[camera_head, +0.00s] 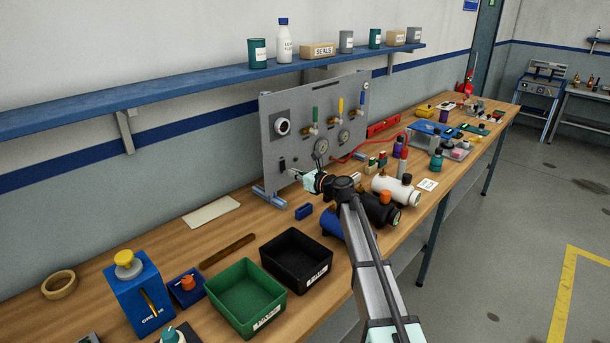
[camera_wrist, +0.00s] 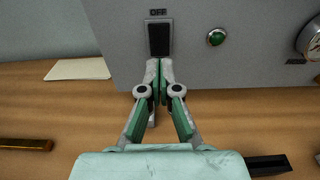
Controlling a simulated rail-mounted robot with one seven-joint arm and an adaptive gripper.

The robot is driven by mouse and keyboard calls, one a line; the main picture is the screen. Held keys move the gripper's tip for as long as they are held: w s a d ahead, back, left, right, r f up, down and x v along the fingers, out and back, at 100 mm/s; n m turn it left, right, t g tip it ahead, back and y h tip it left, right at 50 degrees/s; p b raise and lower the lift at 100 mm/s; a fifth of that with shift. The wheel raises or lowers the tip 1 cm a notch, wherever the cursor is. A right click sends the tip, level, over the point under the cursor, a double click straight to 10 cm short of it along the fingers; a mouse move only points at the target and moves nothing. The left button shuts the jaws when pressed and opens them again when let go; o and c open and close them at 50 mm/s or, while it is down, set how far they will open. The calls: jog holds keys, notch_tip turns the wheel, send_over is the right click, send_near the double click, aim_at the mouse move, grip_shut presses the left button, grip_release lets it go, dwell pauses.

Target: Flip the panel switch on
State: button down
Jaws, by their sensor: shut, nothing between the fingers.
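The grey panel (camera_head: 315,132) stands upright on the workbench against the wall. In the wrist view the black panel switch (camera_wrist: 159,39) is on the panel (camera_wrist: 240,55), below a label reading "OFF". The switch also shows at the panel's lower left in the head view (camera_head: 282,165). My gripper (camera_wrist: 159,68) is shut and empty, its fingertips just below the switch in the picture. I cannot tell whether they touch it. In the head view my gripper (camera_head: 293,174) is close to the panel's lower left.
A green round button (camera_wrist: 216,37) and a gauge (camera_wrist: 312,40) are right of the switch. Bottles and cylinders (camera_head: 395,190) crowd the bench right of my arm. A black bin (camera_head: 296,262) and a green bin (camera_head: 246,294) stand in front. A shelf (camera_head: 200,88) runs above.

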jog(key=shift+p+x, duration=0.3)
jog(key=shift+x, duration=1.2)
jog(key=shift+w+a, duration=0.15)
jog(key=shift+w, duration=0.05)
send_near(284, 170)
jog(key=f+v, duration=0.1)
jog(key=v, duration=0.3)
jog(key=shift+s+r, duration=0.2)
jog(key=shift+r, duration=0.3)
